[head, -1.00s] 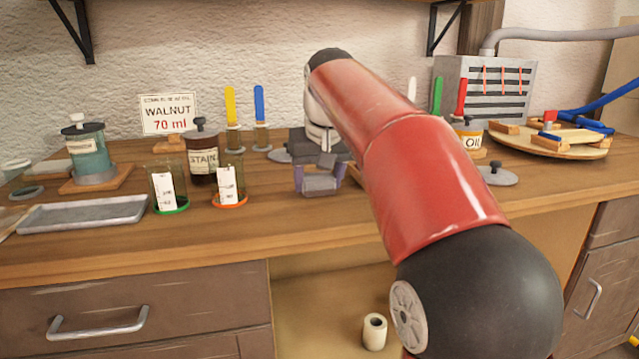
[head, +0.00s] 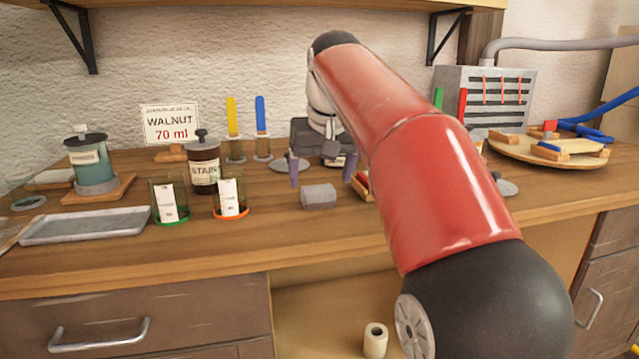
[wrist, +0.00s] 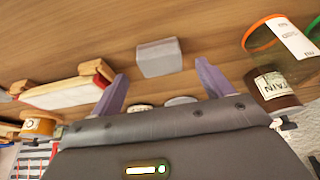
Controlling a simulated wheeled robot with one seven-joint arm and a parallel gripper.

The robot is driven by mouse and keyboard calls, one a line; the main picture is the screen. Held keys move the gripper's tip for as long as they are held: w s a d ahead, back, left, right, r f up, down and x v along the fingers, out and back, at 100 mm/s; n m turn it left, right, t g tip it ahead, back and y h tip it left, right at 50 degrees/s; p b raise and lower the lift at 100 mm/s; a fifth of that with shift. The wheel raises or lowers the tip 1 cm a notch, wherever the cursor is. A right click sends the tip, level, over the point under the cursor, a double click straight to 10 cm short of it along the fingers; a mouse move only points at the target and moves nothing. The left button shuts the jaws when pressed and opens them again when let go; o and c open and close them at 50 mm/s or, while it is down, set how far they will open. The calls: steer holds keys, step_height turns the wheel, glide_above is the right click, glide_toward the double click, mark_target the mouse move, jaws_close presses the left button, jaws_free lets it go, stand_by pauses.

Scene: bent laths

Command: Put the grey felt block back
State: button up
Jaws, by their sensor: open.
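The grey felt block (head: 319,196) lies on the wooden workbench (head: 330,228), right of the glass with the orange base. It also shows in the wrist view (wrist: 158,58), beyond and between my fingertips. My gripper (head: 321,178) is open and empty, with its two purple fingers behind the block and apart from it. In the wrist view my gripper (wrist: 161,80) has its fingers spread on either side, with bare wood around the block.
Two glasses (head: 168,199) (head: 230,196), a brown stain jar (head: 204,168) and a metal tray (head: 89,219) stand to the left. A round board (head: 500,151) with clamped pieces is at the right. The bench front is clear.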

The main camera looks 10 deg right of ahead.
steer(key=p+v, duration=0.1)
steer(key=v, duration=0.7)
steer(key=s+f, duration=1.1)
steer(key=f, duration=0.3)
steer(key=s+f+t, duration=0.1)
steer(key=s+f, duration=1.1)
steer(key=f, duration=0.2)
steer(key=shift+f, duration=0.2)
steer(key=shift+s, duration=0.1)
